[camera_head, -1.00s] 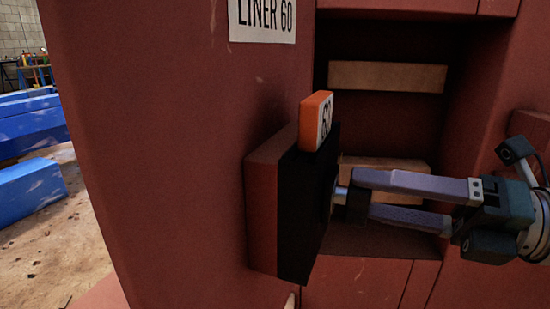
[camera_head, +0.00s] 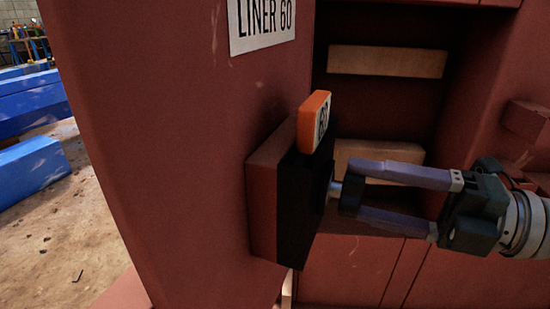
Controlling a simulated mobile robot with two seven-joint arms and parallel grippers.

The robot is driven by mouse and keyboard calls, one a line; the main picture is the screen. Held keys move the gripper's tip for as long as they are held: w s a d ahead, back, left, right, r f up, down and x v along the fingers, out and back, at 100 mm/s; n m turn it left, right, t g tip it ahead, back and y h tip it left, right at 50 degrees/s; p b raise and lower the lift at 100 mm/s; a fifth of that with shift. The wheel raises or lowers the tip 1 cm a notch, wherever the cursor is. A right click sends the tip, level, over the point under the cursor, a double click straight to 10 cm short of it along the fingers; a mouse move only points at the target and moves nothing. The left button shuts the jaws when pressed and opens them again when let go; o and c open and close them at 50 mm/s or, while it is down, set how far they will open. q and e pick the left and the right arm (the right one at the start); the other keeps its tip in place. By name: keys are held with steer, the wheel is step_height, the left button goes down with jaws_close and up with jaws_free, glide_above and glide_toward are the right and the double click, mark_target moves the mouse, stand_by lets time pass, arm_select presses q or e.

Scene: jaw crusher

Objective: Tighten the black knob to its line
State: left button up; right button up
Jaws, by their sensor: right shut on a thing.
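The black knob (camera_head: 350,197) sits on a short metal stem on the dark face of a block (camera_head: 302,205) fixed to the red machine wall. My right gripper (camera_head: 356,195) comes in from the right and is shut on the knob, with one finger above and one below. The fingers hide part of the knob, and I cannot make out its line. An orange tag (camera_head: 315,122) with a white, numbered face stands on top of the block. My left gripper is not in view.
A "LINER 60" label (camera_head: 262,22) is on the red wall (camera_head: 180,150) above. Behind my gripper is a recess with pale bars (camera_head: 387,62). A red block (camera_head: 526,119) juts out at the right. Blue beams (camera_head: 30,170) lie on the dirt floor at left.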

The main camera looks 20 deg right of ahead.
steer(key=o, duration=1.4)
steer(key=p+v, duration=0.1)
steer(key=v, duration=0.9)
steer(key=shift+r, duration=0.1)
